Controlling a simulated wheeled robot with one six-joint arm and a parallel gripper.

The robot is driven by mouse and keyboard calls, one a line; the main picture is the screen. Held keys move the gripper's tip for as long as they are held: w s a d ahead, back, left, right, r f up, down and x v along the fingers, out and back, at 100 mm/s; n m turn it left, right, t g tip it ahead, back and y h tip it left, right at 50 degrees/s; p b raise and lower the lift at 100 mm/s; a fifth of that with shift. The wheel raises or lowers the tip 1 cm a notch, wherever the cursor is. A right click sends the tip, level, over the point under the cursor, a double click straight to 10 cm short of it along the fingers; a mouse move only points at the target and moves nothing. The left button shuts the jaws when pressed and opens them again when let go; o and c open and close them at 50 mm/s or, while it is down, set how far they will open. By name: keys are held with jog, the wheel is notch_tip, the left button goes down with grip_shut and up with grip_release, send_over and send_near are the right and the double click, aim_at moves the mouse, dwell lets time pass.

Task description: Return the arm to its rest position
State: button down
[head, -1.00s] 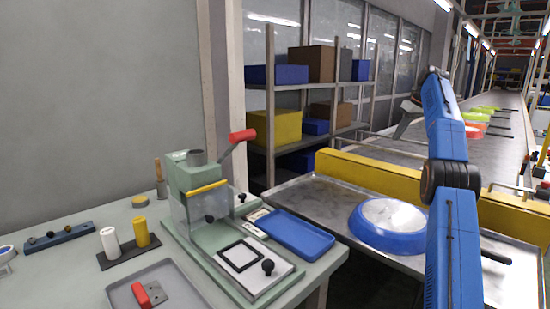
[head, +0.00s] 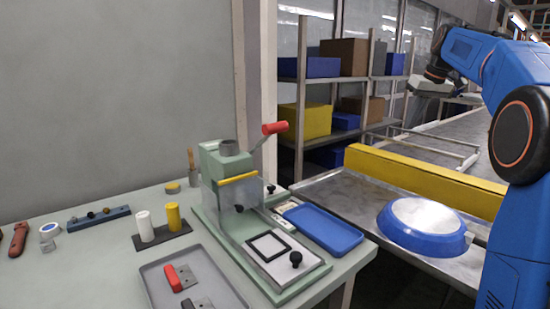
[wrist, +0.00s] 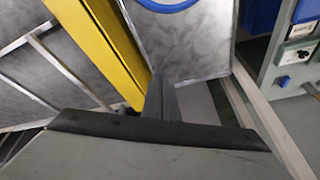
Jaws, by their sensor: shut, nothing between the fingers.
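My blue arm is raised and bent at the right of the head view. My gripper (wrist: 162,97) shows in the wrist view as dark fingers close together, with nothing between them. It is in the air above the gap beside the metal table (wrist: 200,45) and the yellow barrier (wrist: 100,50). In the head view the wrist end of my arm is near the upper right, over the conveyor side, and the fingertips there are not clear.
A green press (head: 235,195), a blue tray (head: 322,229) and a grey tray (head: 160,290) are on the workbench. Shelves (head: 345,75) with boxes stand behind. The conveyor (head: 455,140) runs to the back.

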jog(key=s+a+f, duration=0.3)
jog(key=s+a, duration=0.1)
jog(key=s, duration=0.4)
jog(key=s+a+f+m+h, duration=0.1)
jog(key=s+a+f, duration=0.25)
jog(key=s, duration=0.55)
jog(key=s+a+f, duration=0.3)
jog(key=s+a, duration=0.2)
jog(key=s, duration=0.3)
jog(key=s+a+f+m+t, duration=0.1)
jog(key=s+a+f, duration=0.2)
jog(key=s+f, duration=1.7)
jog(key=shift+s+h, duration=0.3)
jog(key=shift+s, duration=0.6)
jog(key=shift+a, duration=0.1)
